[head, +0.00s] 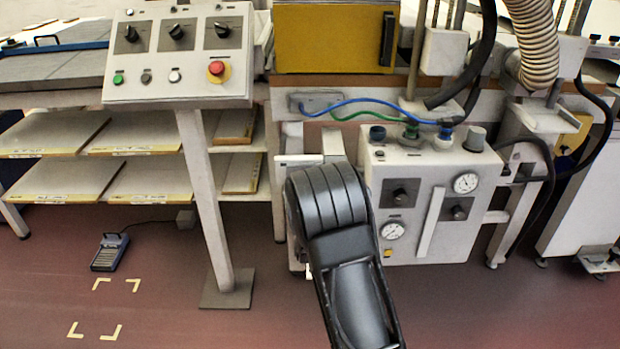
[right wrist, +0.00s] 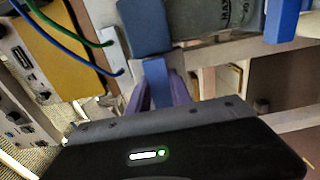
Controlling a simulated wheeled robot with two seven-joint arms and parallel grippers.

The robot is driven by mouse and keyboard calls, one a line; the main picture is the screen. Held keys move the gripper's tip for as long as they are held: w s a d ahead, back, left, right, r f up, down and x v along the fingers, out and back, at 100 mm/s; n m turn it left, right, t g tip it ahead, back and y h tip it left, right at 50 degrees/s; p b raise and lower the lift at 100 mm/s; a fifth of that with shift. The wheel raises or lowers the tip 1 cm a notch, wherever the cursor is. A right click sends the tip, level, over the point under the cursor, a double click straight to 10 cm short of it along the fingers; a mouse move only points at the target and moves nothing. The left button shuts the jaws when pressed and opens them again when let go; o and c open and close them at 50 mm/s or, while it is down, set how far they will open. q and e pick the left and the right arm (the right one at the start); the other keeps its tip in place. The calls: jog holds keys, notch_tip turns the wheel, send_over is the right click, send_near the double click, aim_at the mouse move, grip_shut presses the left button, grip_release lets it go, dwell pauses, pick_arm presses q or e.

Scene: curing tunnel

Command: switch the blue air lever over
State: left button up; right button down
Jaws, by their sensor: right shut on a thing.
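The blue air lever (right wrist: 155,78) shows in the right wrist view as a blue bar running up from between my fingers. My right gripper (right wrist: 159,98) is shut on it, one finger on each side; its dark body fills the bottom of that view. In the head view my black right arm reaches up from the bottom centre and hides the lever and the gripper's fingertips. The lever's exact angle cannot be told. My left gripper is in neither view.
A white air unit (head: 430,170) with gauges and knobs stands close right of my arm. Blue and green hoses (head: 370,102) run above it. A control panel (head: 180,55) on a post stands left, with shelves (head: 130,180) behind. The floor at lower left is mostly clear, with a foot pedal (head: 110,252).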

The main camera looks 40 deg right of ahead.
dwell(0.4)
jog(key=c, duration=1.2)
grip_release()
jog(key=shift+o, duration=0.2)
jog(key=p+v, duration=0.1)
jog(key=v, duration=0.6)
jog(key=shift+s+a, duration=0.25)
jog(key=shift+s, duration=0.05)
